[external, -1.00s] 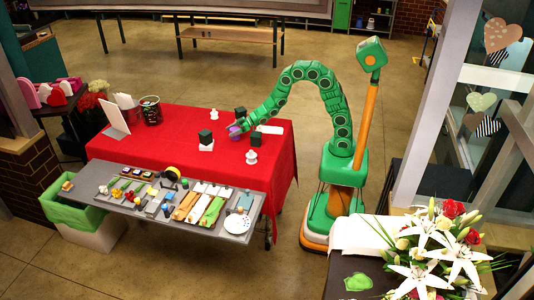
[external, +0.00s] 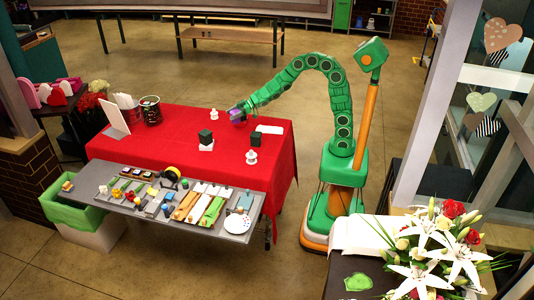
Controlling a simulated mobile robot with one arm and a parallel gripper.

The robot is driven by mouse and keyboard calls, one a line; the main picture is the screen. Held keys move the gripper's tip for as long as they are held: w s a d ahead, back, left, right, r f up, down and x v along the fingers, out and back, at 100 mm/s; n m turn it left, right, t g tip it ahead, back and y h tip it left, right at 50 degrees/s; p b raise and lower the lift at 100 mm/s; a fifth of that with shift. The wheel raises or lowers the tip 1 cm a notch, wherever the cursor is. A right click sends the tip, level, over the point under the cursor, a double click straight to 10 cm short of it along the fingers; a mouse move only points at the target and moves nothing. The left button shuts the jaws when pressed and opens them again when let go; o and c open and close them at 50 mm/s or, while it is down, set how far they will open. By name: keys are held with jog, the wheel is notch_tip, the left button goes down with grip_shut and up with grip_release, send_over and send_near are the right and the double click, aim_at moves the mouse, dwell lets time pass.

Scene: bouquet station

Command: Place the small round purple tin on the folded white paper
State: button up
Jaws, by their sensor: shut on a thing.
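My gripper (external: 237,113) is shut on the small round purple tin (external: 238,117), above the red-covered table. The gripper partly hides the tin. The folded white paper (external: 271,129) lies flat on the red cloth, to the right of the tin and a little nearer the camera. The tin is apart from the paper. Its exact height over the cloth is hard to tell.
A dark block (external: 255,138) sits beside the paper's near left edge. Another dark block (external: 205,136) rests on a white base. White figures stand at the back (external: 213,113) and front (external: 252,156). The red cloth (external: 285,155) is clear at right.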

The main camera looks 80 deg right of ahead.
jog(key=shift+n+g+y, duration=0.6)
jog(key=shift+n+y, duration=0.1)
jog(key=shift+n, duration=0.1)
jog(key=s+d+r, duration=0.1)
jog(key=r, duration=0.1)
jog(key=s+d+r, duration=0.2)
jog(key=shift+d, duration=0.25)
jog(key=s+d+f+n+g+y, duration=0.1)
jog(key=s+d+n+g+y, duration=0.3)
jog(key=s, duration=1.1)
jog(key=s+d+f+n+g, duration=0.1)
jog(key=s+d, duration=0.4)
jog(key=s, duration=0.9)
send_over(268, 131)
jog(key=shift+f, duration=6.6)
jog(key=shift+f, duration=0.15)
jog(key=o, duration=1.1)
